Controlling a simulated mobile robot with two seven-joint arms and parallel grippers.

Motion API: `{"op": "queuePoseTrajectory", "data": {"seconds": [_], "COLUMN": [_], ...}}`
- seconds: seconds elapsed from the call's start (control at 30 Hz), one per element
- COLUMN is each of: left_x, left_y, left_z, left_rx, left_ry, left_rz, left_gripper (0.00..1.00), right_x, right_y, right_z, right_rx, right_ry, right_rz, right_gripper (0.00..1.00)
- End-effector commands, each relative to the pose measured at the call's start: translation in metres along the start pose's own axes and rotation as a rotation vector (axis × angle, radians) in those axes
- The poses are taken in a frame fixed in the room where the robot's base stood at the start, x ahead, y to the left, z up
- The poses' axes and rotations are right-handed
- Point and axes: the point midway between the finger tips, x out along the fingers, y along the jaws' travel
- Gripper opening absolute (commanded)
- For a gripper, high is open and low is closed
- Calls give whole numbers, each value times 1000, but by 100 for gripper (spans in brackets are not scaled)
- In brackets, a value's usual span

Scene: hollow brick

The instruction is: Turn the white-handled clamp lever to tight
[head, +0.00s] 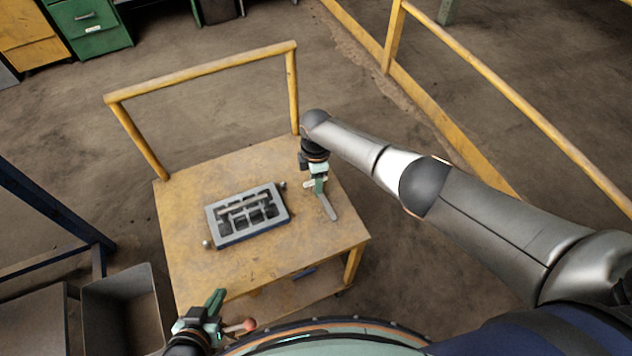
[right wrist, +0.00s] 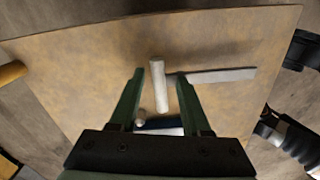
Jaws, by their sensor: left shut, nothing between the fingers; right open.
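The white handle (right wrist: 159,86) shows in the right wrist view as a short pale cylinder. A flat light grey bar (right wrist: 222,75) runs off to its right; the bar also shows in the head view (head: 328,207), on the right side of the table. My right gripper (right wrist: 158,75) is open, with its green fingers either side of the handle in the picture. I cannot tell whether they touch it. In the head view this gripper (head: 320,192) points down, right of the grey brick mould (head: 222,240). My left gripper (head: 219,294) is shut and empty near the table's front left.
The yellowish table (head: 190,275) has a raised yellow rail (head: 205,70) along its back. The mould has black cavities and a round knob (head: 206,244) at its left end. An empty grey bin (head: 120,295) stands left of the table. The table's front left is clear.

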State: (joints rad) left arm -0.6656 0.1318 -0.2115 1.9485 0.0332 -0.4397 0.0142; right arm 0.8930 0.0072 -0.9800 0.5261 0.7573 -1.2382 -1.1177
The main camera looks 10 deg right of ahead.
Motion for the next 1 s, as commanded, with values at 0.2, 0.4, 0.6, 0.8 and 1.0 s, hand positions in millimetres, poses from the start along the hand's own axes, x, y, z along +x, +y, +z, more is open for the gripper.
{"op": "queuePoseTrajectory", "data": {"seconds": [0.2, 0.4, 0.6, 0.8, 1.0], "left_x": [1, 1, 1, 1, 1], "left_y": [-1, -3, -4, -4, -5], "left_z": [-2, -1, -1, 0, 0], "left_rx": [3, 3, 3, 3, 3], "left_ry": [4, 3, 4, 3, 2], "left_rz": [-1, -4, -6, -7, -8], "left_gripper": [0, 0, 0, 0, 0], "right_x": [-1, -1, 0, 0, 0], "right_y": [0, 0, 0, 0, 0], "right_z": [0, 0, 0, 0, 0], "right_rx": [0, 0, 0, 0, 2], "right_ry": [0, 0, 0, 0, -1], "right_rz": [0, 0, 0, 0, 0], "right_gripper": [41, 18, 0, 0, 0]}}
